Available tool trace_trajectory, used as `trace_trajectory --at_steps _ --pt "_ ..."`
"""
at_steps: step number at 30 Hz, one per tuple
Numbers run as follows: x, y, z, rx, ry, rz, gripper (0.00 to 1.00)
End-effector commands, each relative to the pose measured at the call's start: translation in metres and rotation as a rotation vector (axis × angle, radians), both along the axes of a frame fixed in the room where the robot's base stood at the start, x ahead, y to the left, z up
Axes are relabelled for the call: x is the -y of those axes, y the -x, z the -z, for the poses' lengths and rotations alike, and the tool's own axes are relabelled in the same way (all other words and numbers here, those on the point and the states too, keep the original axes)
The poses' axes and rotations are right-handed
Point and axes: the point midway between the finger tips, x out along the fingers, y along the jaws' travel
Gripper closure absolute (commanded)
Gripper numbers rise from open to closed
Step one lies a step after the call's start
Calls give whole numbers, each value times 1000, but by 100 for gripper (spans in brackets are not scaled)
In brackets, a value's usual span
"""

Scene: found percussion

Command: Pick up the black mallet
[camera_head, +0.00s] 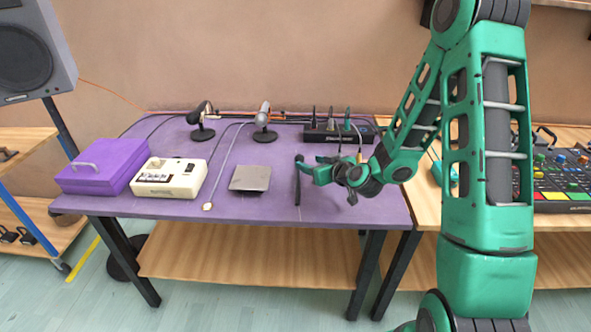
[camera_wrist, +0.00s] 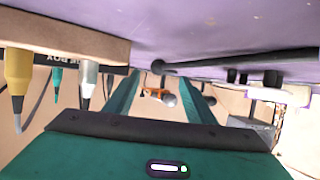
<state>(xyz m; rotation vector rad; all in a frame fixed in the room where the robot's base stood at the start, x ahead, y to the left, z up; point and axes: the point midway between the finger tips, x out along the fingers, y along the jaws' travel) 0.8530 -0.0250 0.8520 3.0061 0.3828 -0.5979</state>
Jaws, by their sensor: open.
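The black mallet (camera_head: 298,182) lies on the purple table, its handle pointing towards the front edge. In the wrist view, which looks upside down, its dark handle (camera_wrist: 240,59) runs along the purple surface to the right, with its rounded head near the fingertips. My gripper (camera_head: 307,168) is just right of the mallet, low over the table, its fingers pointing left towards it. The two green fingers also show in the wrist view (camera_wrist: 164,84), spread apart with nothing held between them. I cannot tell whether a finger touches the mallet.
A grey metal plate (camera_head: 250,178) lies left of the mallet. A black box (camera_head: 338,133) with upright plugs stands behind my gripper. The table's front right is clear.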

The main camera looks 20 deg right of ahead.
Motion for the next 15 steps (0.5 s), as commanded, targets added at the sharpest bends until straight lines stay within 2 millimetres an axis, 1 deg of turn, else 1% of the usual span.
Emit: trace_trajectory --at_steps 3,8,10,15 --pt "-4 -13 5 0 1 -1 50" --pt "-5 -20 8 0 1 0 50" --pt "-6 -26 9 1 2 -1 50" --pt "-10 -50 16 0 1 -2 50"
